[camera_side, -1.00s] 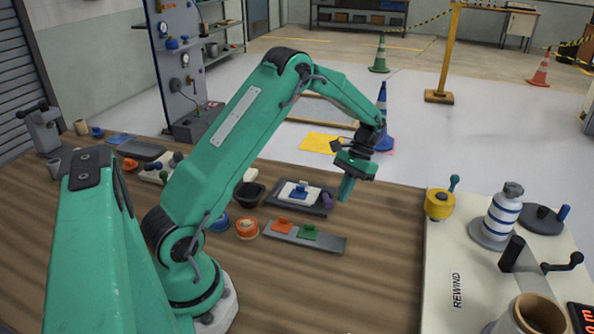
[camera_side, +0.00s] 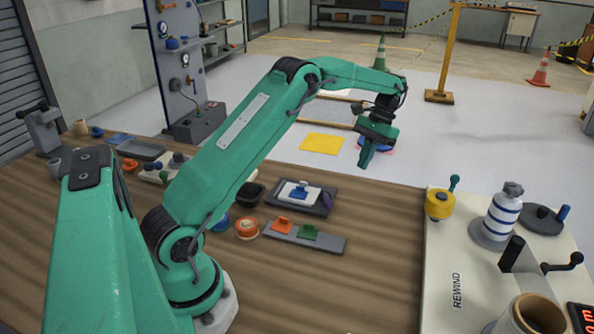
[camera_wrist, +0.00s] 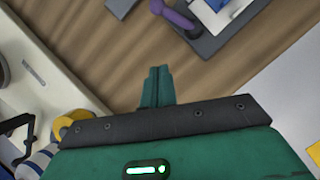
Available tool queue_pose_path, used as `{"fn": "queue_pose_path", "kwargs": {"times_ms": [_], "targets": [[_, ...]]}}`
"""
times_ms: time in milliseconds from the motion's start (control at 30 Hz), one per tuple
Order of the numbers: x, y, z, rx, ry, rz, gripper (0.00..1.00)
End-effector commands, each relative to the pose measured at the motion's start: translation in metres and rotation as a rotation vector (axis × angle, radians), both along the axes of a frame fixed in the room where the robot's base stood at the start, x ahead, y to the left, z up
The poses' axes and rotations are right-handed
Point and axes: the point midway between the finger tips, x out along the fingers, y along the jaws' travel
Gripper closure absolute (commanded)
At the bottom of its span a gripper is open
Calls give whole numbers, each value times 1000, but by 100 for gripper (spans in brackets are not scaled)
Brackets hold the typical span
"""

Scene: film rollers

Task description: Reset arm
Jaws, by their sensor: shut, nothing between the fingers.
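My gripper (camera_side: 366,156) is shut and empty, held in the air above the far right part of the wooden bench (camera_side: 385,235). In the wrist view its fingers (camera_wrist: 157,88) are together with nothing between them, and bare wood shows around them. My green arm reaches out from the lower left of the side view. The gripper touches nothing that I can see.
A grey strip (camera_side: 333,244) holds orange and green clips. The rewind panel (camera_side: 440,275) with its rollers stands at the right.

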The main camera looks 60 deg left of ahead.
Motion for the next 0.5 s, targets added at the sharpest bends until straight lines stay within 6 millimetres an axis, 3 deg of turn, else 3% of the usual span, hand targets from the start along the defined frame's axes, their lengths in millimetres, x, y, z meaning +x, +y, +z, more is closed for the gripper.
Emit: {"fn": "queue_pose_path", "kwargs": {"times_ms": [500], "targets": [[0, -4, 13, 6, -19, -5, 100]]}}
